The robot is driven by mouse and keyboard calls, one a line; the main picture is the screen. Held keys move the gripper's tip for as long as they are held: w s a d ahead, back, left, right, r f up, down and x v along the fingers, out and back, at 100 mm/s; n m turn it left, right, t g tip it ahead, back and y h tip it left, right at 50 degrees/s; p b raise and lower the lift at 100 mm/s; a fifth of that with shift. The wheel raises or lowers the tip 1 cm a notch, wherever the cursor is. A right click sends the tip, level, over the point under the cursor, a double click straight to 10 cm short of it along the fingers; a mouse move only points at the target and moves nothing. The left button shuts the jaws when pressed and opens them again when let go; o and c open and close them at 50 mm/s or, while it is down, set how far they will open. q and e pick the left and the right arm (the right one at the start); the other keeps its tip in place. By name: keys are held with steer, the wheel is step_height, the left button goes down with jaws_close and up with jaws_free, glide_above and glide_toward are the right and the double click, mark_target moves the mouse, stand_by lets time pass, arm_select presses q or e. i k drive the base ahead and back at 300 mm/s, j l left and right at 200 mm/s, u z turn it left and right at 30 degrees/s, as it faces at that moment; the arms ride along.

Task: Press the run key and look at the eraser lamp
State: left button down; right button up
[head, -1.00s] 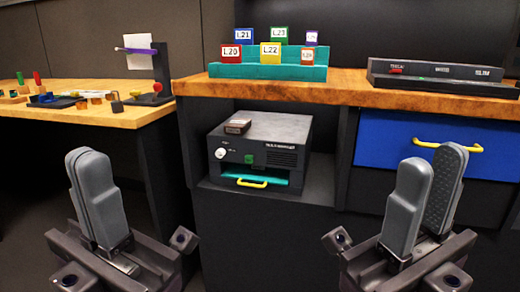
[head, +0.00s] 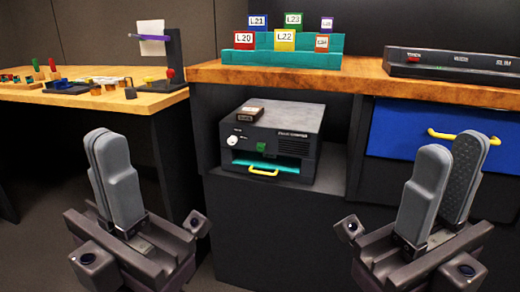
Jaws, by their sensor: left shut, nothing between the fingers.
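A dark box-shaped device (head: 300,125) sits in the open bay under the wooden counter. Its front has a white round knob (head: 232,141), a green key (head: 261,147), and a teal slot with a yellow handle (head: 264,172). The printed labels are too small to read, so I cannot tell which control is the run key, and I make out no lit lamp. My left gripper (head: 112,136) is shut and empty, pointing up, in front and to the left of the device. My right gripper (head: 450,145) stands open and empty in front of the blue drawer, right of the device.
A small dark cartridge (head: 250,114) lies on the device. Labelled blocks stand on a teal stepped rack (head: 245,68) on the counter (head: 340,78). A flat black unit (head: 455,65) is at right, above a blue drawer (head: 405,140). A side table (head: 120,103) holds small parts.

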mark_target(261, 147)
steer(key=i+l+u, duration=0.15)
steer(key=i+l, duration=0.6)
